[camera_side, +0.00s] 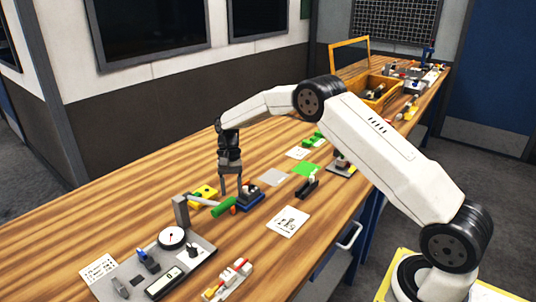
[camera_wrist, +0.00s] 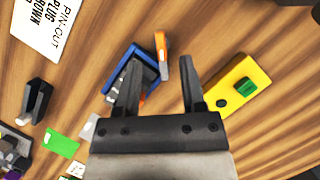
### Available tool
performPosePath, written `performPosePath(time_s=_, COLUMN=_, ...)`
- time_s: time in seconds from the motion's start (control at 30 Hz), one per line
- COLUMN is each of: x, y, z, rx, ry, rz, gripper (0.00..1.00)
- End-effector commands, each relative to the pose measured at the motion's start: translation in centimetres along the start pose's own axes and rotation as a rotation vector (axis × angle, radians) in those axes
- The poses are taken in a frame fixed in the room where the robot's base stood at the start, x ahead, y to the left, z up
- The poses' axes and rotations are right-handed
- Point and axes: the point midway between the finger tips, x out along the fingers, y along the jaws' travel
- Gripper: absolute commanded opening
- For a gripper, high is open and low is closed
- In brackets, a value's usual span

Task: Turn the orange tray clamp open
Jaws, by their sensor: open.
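An orange clamp lever (camera_wrist: 160,42) with a grey lower part lies beside the right edge of a blue tray (camera_wrist: 146,53) in the wrist view. Dark parts sit in the tray, partly hidden by a finger. A second small orange bit (camera_wrist: 142,99) shows lower between my fingers. My gripper (camera_wrist: 160,68) is open, with the lever seen in the gap between its fingertips; I cannot tell if they touch it.
A yellow block with a green button (camera_wrist: 244,86) lies right of my gripper in the wrist view. In the side view a green-handled lever (camera_side: 223,207) of a gauge fixture (camera_side: 172,238) stands close by. A black holder (camera_side: 308,188) and printed card (camera_side: 289,222) lie to the right.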

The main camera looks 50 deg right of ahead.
Motion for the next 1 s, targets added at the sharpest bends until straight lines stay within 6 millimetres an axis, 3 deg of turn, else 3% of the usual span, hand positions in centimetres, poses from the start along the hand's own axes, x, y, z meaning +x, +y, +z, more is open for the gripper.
performPosePath(time_s=0.4, x=4.7, y=0.0, z=0.0, rx=0.0, ry=-0.001, rz=0.001, gripper=0.51)
performPosePath(time_s=0.8, x=5.3, y=0.0, z=0.0, rx=0.0, ry=0.001, rz=0.0, gripper=0.51)
performPosePath(time_s=0.87, x=5.2, y=0.0, z=0.0, rx=0.0, ry=0.001, rz=0.0, gripper=0.36)
performPosePath(time_s=0.97, x=5.2, y=0.0, z=0.0, rx=0.0, ry=0.001, rz=0.0, gripper=0.04)
performPosePath(time_s=1.0, x=5.2, y=0.0, z=0.0, rx=0.0, ry=0.001, rz=0.0, gripper=0.0)
